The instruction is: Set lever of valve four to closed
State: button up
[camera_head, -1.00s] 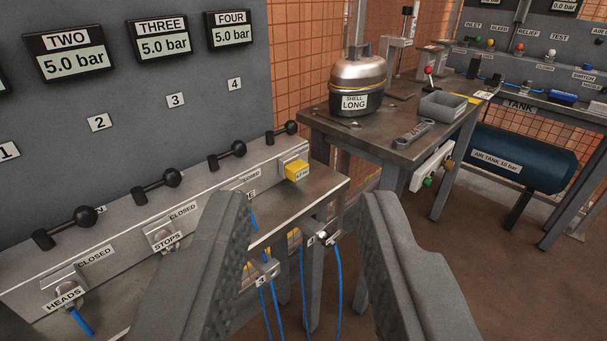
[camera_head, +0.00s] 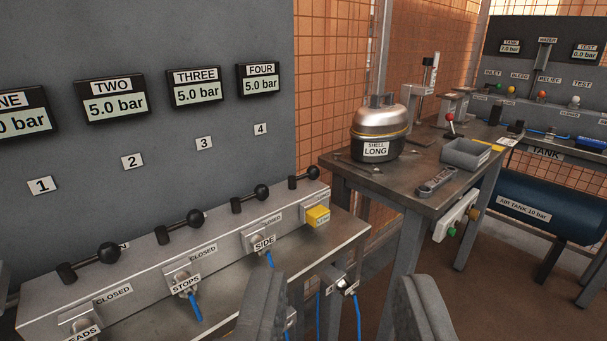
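The lever of valve four (camera_head: 303,178) is a short dark bar with a black ball at its right end. It sits on top of the grey valve rail, at its far right, below the number 4 plate (camera_head: 261,129). It lies along the rail with the ball to the right. Its gauge, FOUR (camera_head: 261,83), reads 5.0 bar. My gripper (camera_head: 342,280) is open and empty, low in the picture, apart from the lever.
Levers of valves three (camera_head: 250,198), two (camera_head: 180,226) and one (camera_head: 92,260) line the rail to the left. Blue hoses (camera_head: 272,259) hang from its front. A bench (camera_head: 400,190) at right holds a SHELL LONG pot (camera_head: 378,135), a wrench (camera_head: 437,182) and a grey tray (camera_head: 466,153).

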aim_at(313, 172)
jog(key=i+j+z, duration=0.3)
jog(key=i+j, duration=0.5)
jog(key=j, duration=0.15)
